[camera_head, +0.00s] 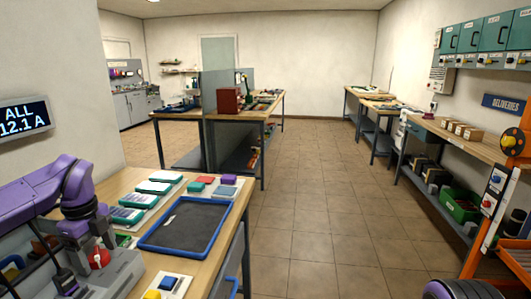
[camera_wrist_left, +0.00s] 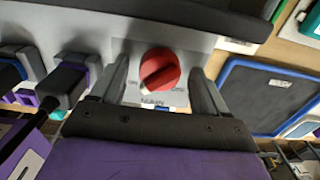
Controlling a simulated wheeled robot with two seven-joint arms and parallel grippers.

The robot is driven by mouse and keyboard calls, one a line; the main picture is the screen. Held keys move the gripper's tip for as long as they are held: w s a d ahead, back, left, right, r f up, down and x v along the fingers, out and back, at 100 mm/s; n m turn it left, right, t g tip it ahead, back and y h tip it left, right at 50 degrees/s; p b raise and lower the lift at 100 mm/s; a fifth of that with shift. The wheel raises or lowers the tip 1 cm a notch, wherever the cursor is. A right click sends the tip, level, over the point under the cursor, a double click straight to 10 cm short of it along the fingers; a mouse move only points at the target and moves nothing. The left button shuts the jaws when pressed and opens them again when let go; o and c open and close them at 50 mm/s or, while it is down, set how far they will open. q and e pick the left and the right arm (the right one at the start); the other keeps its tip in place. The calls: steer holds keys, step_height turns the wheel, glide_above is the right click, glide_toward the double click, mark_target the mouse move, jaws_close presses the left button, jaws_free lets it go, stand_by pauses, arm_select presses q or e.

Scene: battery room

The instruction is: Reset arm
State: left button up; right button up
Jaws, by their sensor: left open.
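My left arm comes in from the left in the head view, with its gripper (camera_head: 94,250) low over a grey unit (camera_head: 122,272) on the near bench. A red rotary knob (camera_head: 99,258) shows on that unit. In the left wrist view the red knob (camera_wrist_left: 160,72) sits on a pale plate with small lettering, between the two dark fingers of my left gripper (camera_wrist_left: 160,66). The fingers are apart, with a gap on each side of the knob. The knob's ridge lies slanted. My right gripper is not in view.
A blue-rimmed tray (camera_head: 148,245) lies on the near bench (camera_head: 232,212), beside several teal and white packs (camera_head: 125,215). A wall display (camera_head: 22,120) reads "ALL 12.1 A". Dark and purple connectors (camera_wrist_left: 68,80) are left of the knob in the wrist view. The tiled floor (camera_head: 320,210) is clear.

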mark_target(97, 250)
arm_select(q)
step_height(97, 250, up, 9)
steer(key=shift+r+p, duration=0.15)
steer(key=shift+p, duration=0.2)
